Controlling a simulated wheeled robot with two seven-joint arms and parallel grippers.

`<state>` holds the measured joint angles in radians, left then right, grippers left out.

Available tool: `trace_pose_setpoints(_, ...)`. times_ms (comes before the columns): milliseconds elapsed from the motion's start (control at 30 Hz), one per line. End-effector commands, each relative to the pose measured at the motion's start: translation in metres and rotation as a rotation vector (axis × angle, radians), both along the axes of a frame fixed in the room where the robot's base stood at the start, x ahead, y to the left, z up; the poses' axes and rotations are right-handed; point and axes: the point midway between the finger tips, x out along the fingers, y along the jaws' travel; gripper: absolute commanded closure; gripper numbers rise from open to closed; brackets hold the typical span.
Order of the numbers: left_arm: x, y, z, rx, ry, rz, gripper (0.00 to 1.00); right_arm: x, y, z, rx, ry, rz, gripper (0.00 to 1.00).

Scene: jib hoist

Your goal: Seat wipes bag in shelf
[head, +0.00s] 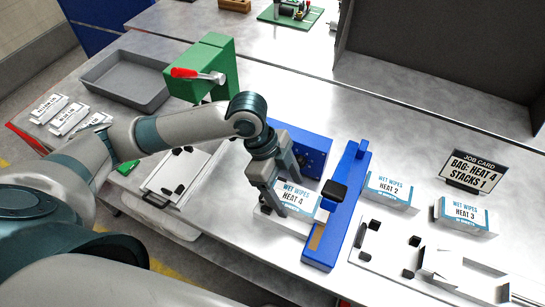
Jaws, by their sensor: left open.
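A white and blue pack labelled "Wet Wipes Heat 4" (297,201) sits on the bench at the middle, beside a long blue bar-shaped fixture (349,215) with a black knob (334,190). My left gripper (281,192) points down at this pack, open, with its fingers at the pack's left and back side; whether they touch it I cannot tell. Packs labelled Heat 2 (386,190) and Heat 3 (463,214) stand to the right. The job card (473,172) reads "Bag: Heat 4, Stacks 1". No part is clearly recognisable as the shelf. My right gripper is not in view.
A blue box (312,153) stands just behind the gripper. A green stand with a red-handled clamp (203,74) and a grey tray (124,82) are at the back left. White plates with black blocks lie at left (172,181) and lower right (378,257). A dark panel rises at the back right.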

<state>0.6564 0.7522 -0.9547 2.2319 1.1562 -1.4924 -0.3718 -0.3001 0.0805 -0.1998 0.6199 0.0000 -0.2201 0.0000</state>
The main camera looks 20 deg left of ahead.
Motion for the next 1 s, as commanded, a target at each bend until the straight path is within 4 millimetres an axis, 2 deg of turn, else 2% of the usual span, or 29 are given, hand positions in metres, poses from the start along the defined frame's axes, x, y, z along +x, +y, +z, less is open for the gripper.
trace_pose_setpoints(267, 0.002, 0.016, 0.035, 0.001, -0.006, 0.000, 0.29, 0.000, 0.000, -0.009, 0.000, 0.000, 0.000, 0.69)
trace_pose_setpoints(700, 0.002, 0.049, 0.117, 0.001, -0.007, 0.001, 0.29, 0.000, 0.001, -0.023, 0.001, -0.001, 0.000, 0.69)
trace_pose_setpoints(1000, 0.001, 0.062, 0.149, 0.001, -0.003, 0.000, 0.29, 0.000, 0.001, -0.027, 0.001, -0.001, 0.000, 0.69)
